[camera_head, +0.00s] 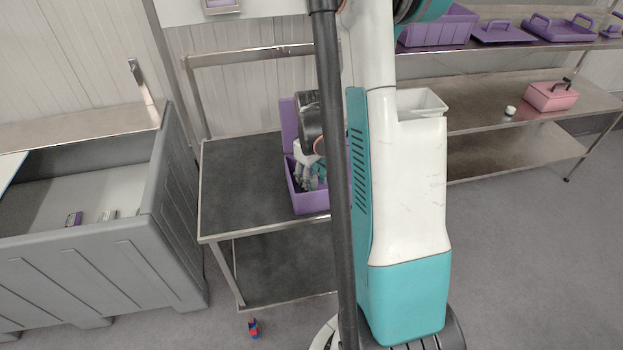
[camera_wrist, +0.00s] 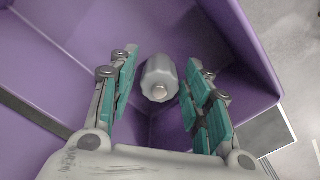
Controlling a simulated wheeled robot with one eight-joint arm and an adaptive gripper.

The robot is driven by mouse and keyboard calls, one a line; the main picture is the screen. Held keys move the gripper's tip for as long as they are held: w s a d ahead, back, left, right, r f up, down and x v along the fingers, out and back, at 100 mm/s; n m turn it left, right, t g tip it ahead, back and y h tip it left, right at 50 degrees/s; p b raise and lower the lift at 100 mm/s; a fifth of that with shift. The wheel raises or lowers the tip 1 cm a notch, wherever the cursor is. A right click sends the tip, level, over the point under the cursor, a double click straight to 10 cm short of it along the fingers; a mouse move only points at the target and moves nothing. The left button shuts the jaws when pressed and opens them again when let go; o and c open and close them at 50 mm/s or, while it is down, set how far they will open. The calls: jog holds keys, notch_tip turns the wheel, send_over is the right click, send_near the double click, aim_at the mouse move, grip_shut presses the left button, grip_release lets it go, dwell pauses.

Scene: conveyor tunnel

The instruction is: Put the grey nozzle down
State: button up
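The grey nozzle (camera_wrist: 158,72) shows in the wrist view between the two teal-padded fingers of my gripper (camera_wrist: 161,66). A visible gap lies on each side of it, so the fingers look open and not closed on it. It is inside a purple box (camera_wrist: 60,80), near an inner corner; whether it rests on the floor of the box is hard to tell. In the head view my gripper (camera_head: 308,174) reaches down into the purple box (camera_head: 311,205), which stands on the cart. The nozzle is hidden there.
The purple box has a raised lid at the back and sits on a dark-topped metal cart (camera_head: 235,185). A grey bin (camera_head: 100,260) stands left. Shelves (camera_head: 490,150) at the right hold a pink box (camera_head: 551,96). A small red and blue object (camera_head: 254,328) lies on the floor.

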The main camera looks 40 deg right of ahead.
aim_at(311, 175)
jog(key=shift+r, duration=0.1)
notch_tip(311, 175, up, 12)
jog(key=p, duration=0.3)
dwell(0.4)
